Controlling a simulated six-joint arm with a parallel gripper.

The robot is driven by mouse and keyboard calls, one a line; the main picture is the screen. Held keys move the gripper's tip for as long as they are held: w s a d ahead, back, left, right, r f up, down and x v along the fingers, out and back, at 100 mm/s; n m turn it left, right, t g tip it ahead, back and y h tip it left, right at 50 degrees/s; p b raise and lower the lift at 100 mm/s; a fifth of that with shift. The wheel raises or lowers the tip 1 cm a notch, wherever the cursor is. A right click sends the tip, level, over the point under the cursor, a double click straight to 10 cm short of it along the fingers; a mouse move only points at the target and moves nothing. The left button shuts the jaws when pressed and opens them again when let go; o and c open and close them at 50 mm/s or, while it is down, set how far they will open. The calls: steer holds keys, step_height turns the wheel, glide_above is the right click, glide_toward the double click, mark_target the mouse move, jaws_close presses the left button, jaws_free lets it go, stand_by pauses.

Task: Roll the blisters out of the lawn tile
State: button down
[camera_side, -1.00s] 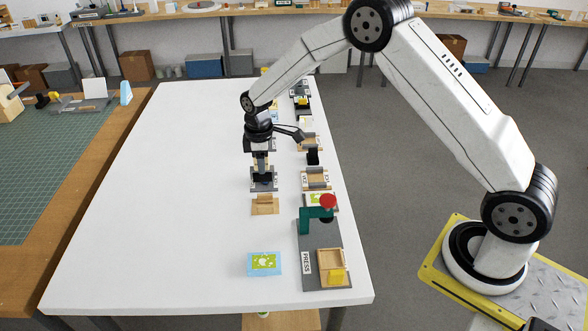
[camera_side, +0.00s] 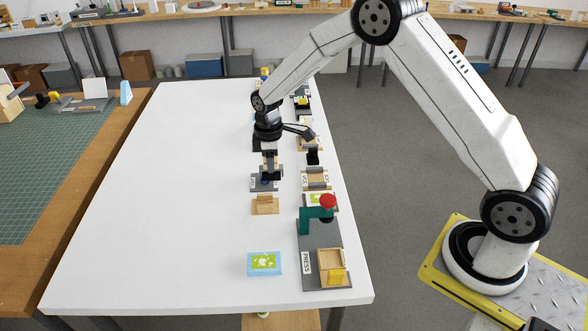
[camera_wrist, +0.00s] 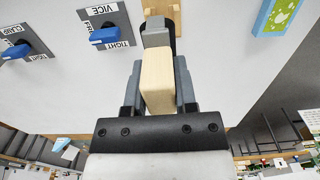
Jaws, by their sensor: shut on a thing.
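The lawn tile (camera_side: 264,263), pale blue with a green patterned top, lies flat at the near end of the white table. Part of it shows at the upper right of the wrist view (camera_wrist: 277,14). My gripper (camera_side: 270,170) is well beyond the tile, over the middle of the table. In the wrist view my gripper (camera_wrist: 158,68) is shut on a tool with a pale wooden handle (camera_wrist: 156,82) and a grey end (camera_wrist: 157,36). The tool's far end is partly hidden. I cannot make out blisters on the tile.
A wooden stand (camera_side: 265,206) sits between my gripper and the tile. A grey vice plate with a blue knob (camera_wrist: 103,34) is beside the gripper. A press (camera_side: 318,218) and wooden tray (camera_side: 332,267) are right of the tile. The table's left side is clear.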

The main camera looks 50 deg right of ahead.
steer(key=s+d, duration=0.9)
steer(key=s, duration=0.3)
